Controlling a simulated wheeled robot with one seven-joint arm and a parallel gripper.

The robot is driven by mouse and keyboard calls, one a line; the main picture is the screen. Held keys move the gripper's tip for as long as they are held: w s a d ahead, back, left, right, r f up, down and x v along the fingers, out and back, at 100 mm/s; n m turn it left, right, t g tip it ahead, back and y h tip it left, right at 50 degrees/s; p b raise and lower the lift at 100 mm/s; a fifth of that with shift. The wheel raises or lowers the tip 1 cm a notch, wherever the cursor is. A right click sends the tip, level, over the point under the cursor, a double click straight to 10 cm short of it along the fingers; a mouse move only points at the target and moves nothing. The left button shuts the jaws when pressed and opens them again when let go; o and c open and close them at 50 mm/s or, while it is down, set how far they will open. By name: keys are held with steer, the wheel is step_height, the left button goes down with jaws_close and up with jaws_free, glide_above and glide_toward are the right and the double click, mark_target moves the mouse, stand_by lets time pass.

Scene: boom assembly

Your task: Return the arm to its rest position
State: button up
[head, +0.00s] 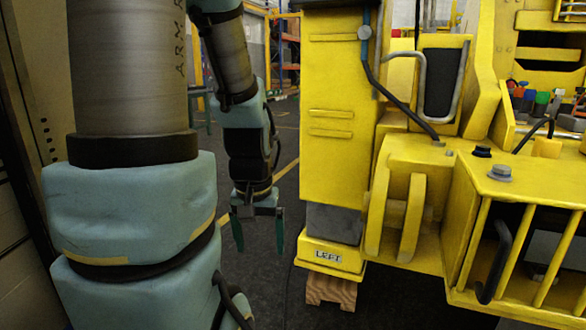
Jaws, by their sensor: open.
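My gripper (258,230) hangs at the end of my arm near the middle of the head view, pointing down. Its two teal fingers are apart, with dark floor showing between them, and nothing is held. It is left of the yellow upright column with the "LEFT" label and apart from it. My arm's large teal and grey links fill the left part of the view, and the arm bends down behind them to the gripper.
A yellow machine (420,200) takes up the right side, with a barred front and hoses. Its column (335,130) stands over a wooden block (331,291). Dark floor with a yellow line (285,171) lies open behind my gripper. Orange shelving (288,50) stands far back.

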step_height(320, 180, up, 17)
steer(key=p, duration=1.4)
steer(key=shift+f, duration=0.1)
